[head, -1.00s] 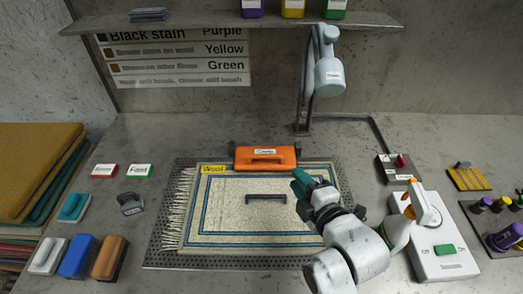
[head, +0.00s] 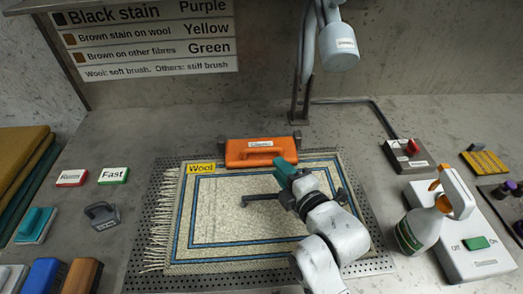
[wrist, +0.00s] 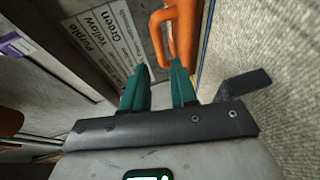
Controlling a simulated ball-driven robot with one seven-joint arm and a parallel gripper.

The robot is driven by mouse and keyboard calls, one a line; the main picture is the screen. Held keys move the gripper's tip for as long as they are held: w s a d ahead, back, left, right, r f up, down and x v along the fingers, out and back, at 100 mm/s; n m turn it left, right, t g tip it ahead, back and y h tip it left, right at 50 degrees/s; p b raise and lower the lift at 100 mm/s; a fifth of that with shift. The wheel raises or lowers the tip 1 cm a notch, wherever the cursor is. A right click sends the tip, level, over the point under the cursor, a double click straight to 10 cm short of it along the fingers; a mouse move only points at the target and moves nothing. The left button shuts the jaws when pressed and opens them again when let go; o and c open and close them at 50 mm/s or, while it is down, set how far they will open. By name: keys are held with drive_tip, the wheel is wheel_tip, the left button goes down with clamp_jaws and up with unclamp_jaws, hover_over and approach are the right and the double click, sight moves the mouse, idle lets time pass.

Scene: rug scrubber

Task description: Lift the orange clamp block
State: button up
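The orange clamp block (head: 248,154) sits across the far edge of the rug, with a raised handle and a white label. My gripper (head: 284,168) has teal fingers and is over the rug, just in front of the clamp's right half. In the wrist view the teal fingertips (wrist: 160,66) are apart with nothing between them. The clamp's orange handle (wrist: 182,35) shows just beyond the fingertips, nearer the right one. I cannot tell whether a finger touches it. The block's right front is partly hidden by my gripper.
The rug (head: 215,220) with a "Wool" tag lies on a perforated plate. A spray bottle (head: 420,228) stands at right. A lamp (head: 338,46) hangs behind. Brushes (head: 48,275) lie at lower left.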

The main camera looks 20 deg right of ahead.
sight(263, 148)
drive_tip(key=w, duration=0.3)
drive_tip(key=w+f, duration=0.1)
drive_tip(key=w, duration=0.5)
drive_tip(key=shift+w+a+f+p, duration=0.35)
drive_tip(key=shift+w+a, duration=0.05)
clamp_jaws()
